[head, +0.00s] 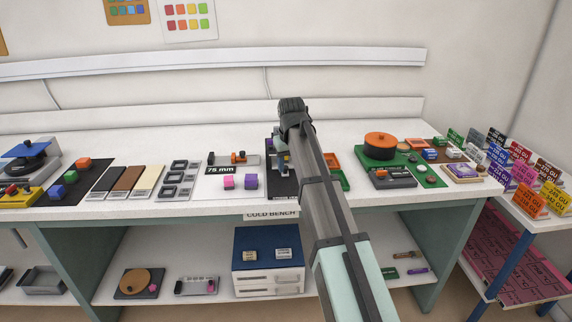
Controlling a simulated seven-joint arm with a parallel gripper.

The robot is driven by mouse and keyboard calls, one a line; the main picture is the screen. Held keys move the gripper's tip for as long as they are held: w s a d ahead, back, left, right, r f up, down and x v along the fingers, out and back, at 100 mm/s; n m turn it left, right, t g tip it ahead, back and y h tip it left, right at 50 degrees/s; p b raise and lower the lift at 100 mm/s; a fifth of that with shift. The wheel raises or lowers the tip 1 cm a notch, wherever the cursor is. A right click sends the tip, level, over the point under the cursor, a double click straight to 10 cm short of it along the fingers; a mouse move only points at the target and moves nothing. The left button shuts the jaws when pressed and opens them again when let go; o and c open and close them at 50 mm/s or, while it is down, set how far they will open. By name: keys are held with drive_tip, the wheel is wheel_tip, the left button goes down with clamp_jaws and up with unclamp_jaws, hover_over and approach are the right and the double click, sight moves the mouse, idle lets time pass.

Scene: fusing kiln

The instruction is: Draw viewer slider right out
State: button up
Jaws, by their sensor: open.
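My arm reaches from the lower right over the white bench, and its wrist is over the back middle. My gripper (282,160) points down there, small and partly hidden by my own arm; its jaws look open. Below and beside it is a dark-based device (271,185) with a purple part, largely covered by the arm; it may be the viewer. I cannot make out its slider, or whether the gripper touches it. Left of it lies a grey gauge (233,158) with an orange piece and a "75 mm" label.
Bare bench (190,140) shows at the back left.

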drive_tip(key=w+d+r+t+y, duration=0.1)
drive_tip(key=w+r+t, duration=0.1)
drive_tip(key=w+r, duration=0.35)
approach(286, 168)
drive_tip(key=shift+n, duration=0.3)
drive_tip(key=x, duration=0.4)
drive_tip(key=w+x, duration=0.1)
drive_tip(key=x, duration=0.3)
drive_tip(key=shift+a+r, duration=0.1)
clamp_jaws()
